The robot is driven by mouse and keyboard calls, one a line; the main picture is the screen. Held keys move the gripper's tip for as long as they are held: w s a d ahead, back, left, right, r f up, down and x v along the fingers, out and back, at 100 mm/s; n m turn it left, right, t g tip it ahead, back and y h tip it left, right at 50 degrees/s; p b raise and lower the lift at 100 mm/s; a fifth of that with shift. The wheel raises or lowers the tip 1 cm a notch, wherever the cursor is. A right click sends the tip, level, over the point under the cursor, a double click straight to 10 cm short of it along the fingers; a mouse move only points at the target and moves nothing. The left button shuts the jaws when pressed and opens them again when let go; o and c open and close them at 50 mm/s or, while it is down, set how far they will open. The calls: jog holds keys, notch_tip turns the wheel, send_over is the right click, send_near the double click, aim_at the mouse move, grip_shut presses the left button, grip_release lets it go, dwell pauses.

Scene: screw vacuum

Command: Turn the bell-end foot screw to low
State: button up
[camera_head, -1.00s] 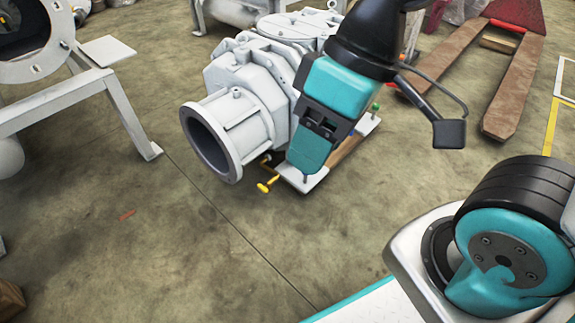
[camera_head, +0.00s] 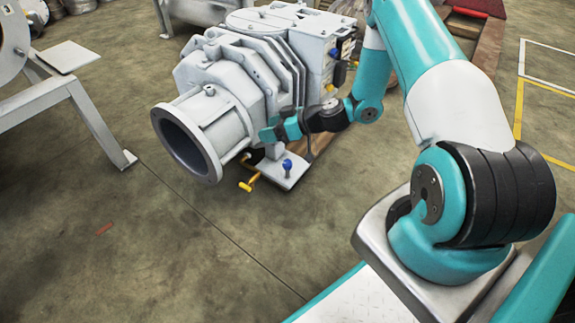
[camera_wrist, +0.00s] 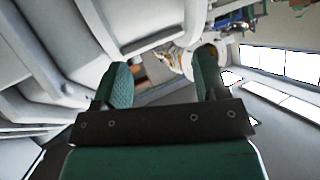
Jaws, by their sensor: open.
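The pump (camera_head: 235,75) is a large grey casting with a wide round bell flange (camera_head: 187,143) at its left end. On the foot plate (camera_head: 293,178) below the bell end stands an upright screw with a blue head (camera_head: 287,165). A yellow T-handle (camera_head: 247,185) sticks out beside the plate, nearer the flange. I cannot tell for certain which one is the bell-end foot screw. My gripper (camera_head: 266,133) is against or close to the pump's side, above the plate and apart from the blue head. In the wrist view my gripper (camera_wrist: 163,65) is open, with no screw visible between its fingers.
The grey pump body crowds the left of the wrist view. A grey frame stand (camera_head: 85,110) is at the left. A pallet truck is partly hidden behind my arm. The floor (camera_head: 170,240) in front is clear.

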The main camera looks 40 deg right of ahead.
jog(key=s+d+f+m+t+h, duration=0.1)
jog(key=s+d+f+m+h, duration=0.2)
jog(key=f, duration=0.4)
jog(key=s+d+f+m+t+h+b, duration=0.1)
jog(key=s+d+f+t+h, duration=0.2)
jog(key=f, duration=0.4)
jog(key=s+d+f+m+h, duration=0.1)
jog(key=s+d+f+h, duration=0.15)
jog(key=d+f, duration=0.35)
jog(key=b, duration=0.9)
send_near(288, 163)
jog(key=shift+y, duration=0.25)
jog(key=b+x, duration=0.6)
jog(key=x, duration=0.3)
jog(key=shift+w+f, duration=0.1)
jog(key=shift+f, duration=0.15)
jog(key=shift+w, duration=0.4)
jog(key=shift+d, duration=0.1)
jog(key=c, duration=0.9)
